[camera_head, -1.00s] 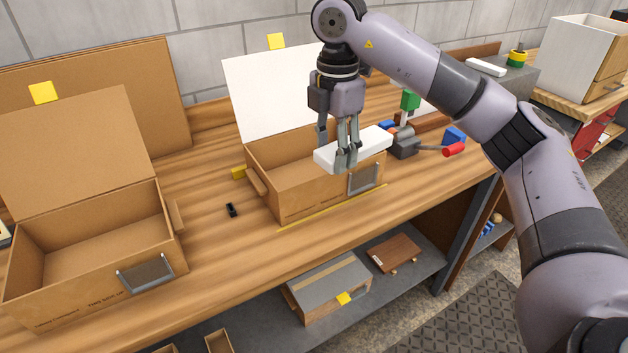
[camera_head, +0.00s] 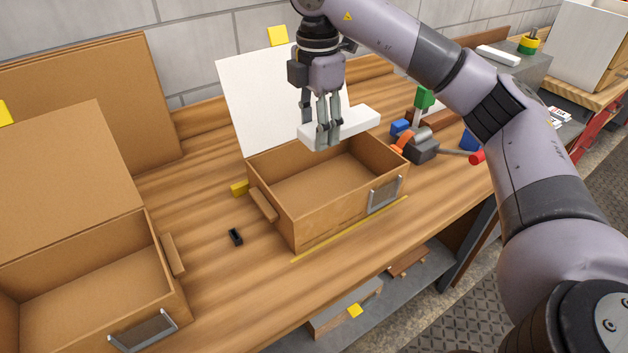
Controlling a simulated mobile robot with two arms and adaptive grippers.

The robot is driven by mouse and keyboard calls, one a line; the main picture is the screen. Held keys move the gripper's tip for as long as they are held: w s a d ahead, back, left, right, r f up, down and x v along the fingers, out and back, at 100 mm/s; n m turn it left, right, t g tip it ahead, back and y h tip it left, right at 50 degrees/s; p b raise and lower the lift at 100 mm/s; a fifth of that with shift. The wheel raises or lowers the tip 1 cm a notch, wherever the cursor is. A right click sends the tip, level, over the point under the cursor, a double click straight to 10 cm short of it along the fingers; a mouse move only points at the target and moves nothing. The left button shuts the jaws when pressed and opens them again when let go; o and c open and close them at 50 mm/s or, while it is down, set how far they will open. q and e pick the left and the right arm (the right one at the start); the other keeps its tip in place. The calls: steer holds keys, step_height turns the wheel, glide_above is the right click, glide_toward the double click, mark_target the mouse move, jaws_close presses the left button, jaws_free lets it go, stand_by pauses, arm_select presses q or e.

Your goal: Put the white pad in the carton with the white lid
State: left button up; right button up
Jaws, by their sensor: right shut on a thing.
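The white pad (camera_head: 357,121) is a flat white block. My right gripper (camera_head: 327,138) is shut on it and holds it at the back of the carton with the white lid (camera_head: 335,219), seemingly above its rim. That carton is brown cardboard, with its white lid (camera_head: 243,105) standing open behind it. Its inside is in view and looks empty. A second carton (camera_head: 170,306) with a brown lid (camera_head: 65,185) stands open at the left and also looks empty where visible. My left gripper is not in view.
A grey clamp-like tool with blue and orange parts (camera_head: 420,146) stands right of the white-lid carton. A small black object (camera_head: 235,236) lies between the cartons. Another white block (camera_head: 498,55) lies on a grey box at the back right. Bare wood shows between the cartons.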

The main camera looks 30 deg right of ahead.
steer(key=shift+w+f, duration=0.3)
steer(key=shift+f, duration=0.3)
steer(key=shift+w+f, duration=0.25)
steer(key=shift+f, duration=0.35)
steer(key=f, duration=0.8)
steer(key=s+f, duration=0.1)
steer(key=f, duration=0.3)
steer(key=shift+f+p, duration=0.35)
steer(key=shift+f, duration=0.2)
step_height(320, 180, down, 4)
steer(key=shift+r, duration=0.25)
steer(key=shift+f+p, duration=0.3)
steer(key=shift+f, duration=0.15)
steer(key=o, duration=0.9)
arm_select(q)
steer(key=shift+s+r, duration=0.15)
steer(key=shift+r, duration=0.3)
arm_select(e)
steer(key=shift+o, duration=0.2)
